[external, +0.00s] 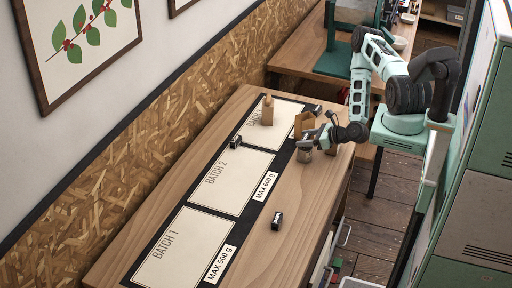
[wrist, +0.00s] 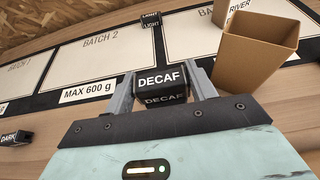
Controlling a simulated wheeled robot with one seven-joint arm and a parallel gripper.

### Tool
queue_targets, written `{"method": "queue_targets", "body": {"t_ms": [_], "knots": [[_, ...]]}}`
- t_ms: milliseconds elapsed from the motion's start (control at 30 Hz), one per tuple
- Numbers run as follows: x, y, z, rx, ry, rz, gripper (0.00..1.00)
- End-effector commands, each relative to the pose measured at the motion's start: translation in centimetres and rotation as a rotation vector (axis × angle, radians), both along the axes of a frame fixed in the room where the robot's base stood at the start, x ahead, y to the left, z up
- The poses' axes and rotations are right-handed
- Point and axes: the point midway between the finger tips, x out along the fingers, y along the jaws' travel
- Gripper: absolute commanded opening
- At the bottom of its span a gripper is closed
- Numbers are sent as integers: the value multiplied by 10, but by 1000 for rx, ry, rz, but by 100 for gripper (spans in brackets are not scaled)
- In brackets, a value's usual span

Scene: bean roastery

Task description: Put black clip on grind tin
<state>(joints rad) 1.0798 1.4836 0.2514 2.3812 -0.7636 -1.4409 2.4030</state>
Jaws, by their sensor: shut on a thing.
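My gripper (wrist: 161,88) is shut on a black clip (wrist: 161,80) with DECAF in white letters. In the external view my gripper (external: 306,143) is over the right side of the table, and the clip is hard to make out there.
A tan open-topped box (wrist: 255,48) stands close beyond my gripper to the right. Black blocks labelled DARK (external: 277,220) and LIGHT (external: 236,142) lie on the table. The BATCH 1 mat (external: 184,248) is clear.

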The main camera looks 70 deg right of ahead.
Motion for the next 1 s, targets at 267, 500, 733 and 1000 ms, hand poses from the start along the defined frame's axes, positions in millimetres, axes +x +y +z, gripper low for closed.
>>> {"method": "queue_targets", "body": {"t_ms": [267, 500, 733, 1000], "knots": [[0, 0, -2, 0, 0, 0, 77], [0, 0, 2, -1, 0, 0, 77], [-31, -1, 8, 2, 2, -4, 77], [-78, -1, 39, 2, 3, -5, 77]]}}
